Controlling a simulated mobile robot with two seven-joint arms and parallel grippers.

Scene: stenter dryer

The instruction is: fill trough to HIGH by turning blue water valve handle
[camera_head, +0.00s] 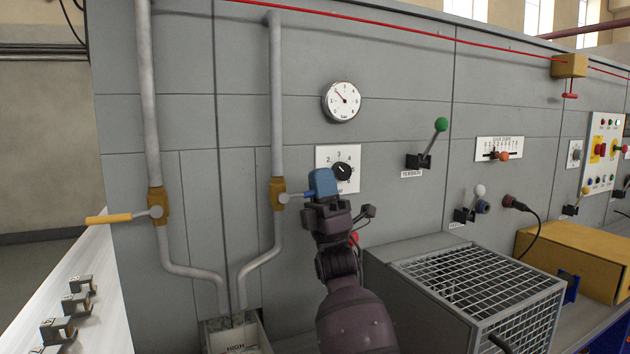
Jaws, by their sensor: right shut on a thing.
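The blue water valve handle (295,196) sticks out to the right from a brass valve body (278,194) on the right-hand grey pipe. My right gripper (322,184) is at the outer end of this handle and is shut on it, hiding that end. The handle lies about level. The trough (262,338) stands below the pipe outlets at the bottom edge, with a HIGH label (237,348) on it. Its water level cannot be made out. My left gripper is not in view.
A yellow valve handle (108,219) points left on the left-hand pipe. A dial knob (342,170) is just right of my gripper, with a gauge (342,101) above. A mesh-topped box (480,278) and a yellow box (573,258) stand at the lower right.

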